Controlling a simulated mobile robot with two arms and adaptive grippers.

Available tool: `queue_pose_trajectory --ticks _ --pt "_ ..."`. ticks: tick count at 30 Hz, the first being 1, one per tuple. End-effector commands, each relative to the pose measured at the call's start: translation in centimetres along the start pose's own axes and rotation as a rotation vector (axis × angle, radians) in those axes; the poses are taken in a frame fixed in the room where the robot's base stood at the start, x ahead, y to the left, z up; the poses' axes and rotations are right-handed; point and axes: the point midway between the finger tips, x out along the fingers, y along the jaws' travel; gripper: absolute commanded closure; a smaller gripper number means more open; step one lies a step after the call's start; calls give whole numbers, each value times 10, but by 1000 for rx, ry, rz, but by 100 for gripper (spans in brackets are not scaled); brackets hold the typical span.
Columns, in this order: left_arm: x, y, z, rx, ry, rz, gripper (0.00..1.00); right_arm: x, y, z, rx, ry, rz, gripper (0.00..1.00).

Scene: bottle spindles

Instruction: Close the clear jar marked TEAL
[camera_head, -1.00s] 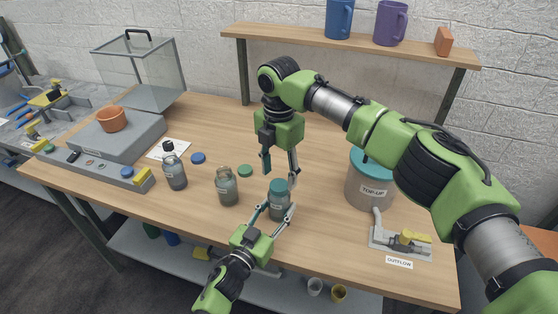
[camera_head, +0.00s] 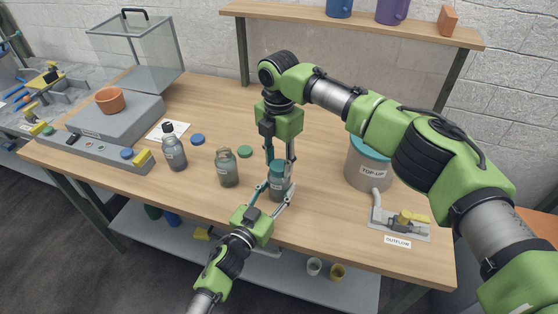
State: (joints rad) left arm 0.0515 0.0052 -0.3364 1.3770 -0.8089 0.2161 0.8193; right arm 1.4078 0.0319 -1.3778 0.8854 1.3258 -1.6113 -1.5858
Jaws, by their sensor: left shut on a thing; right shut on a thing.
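The clear jar (camera_head: 278,184) stands upright near the front middle of the table, with a teal lid (camera_head: 277,168) on its top. Its label is too small to read. My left gripper (camera_head: 275,189) comes from the front and is shut on the jar's body, one finger on each side. My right gripper (camera_head: 279,161) points down from above and is shut on the teal lid. The fingers cover part of the lid and jar, so I cannot tell how tightly the lid sits.
An open jar (camera_head: 227,170) and a dark-capped bottle (camera_head: 173,152) stand to the left. A green lid (camera_head: 245,152) and a blue lid (camera_head: 198,139) lie behind them. The TOP-UP tank (camera_head: 366,173) and OUTFLOW valve (camera_head: 402,220) are to the right.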

Motion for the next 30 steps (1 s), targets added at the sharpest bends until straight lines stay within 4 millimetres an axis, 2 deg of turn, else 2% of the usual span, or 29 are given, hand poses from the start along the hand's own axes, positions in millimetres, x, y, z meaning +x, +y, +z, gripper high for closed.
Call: queue_pose_trajectory --ticks 5,30 --pt "0 0 0 0 0 0 100 1 0 -2 218 4 0 91" --pt "0 0 0 0 0 0 100 2 2 -2 1965 6 -3 91"
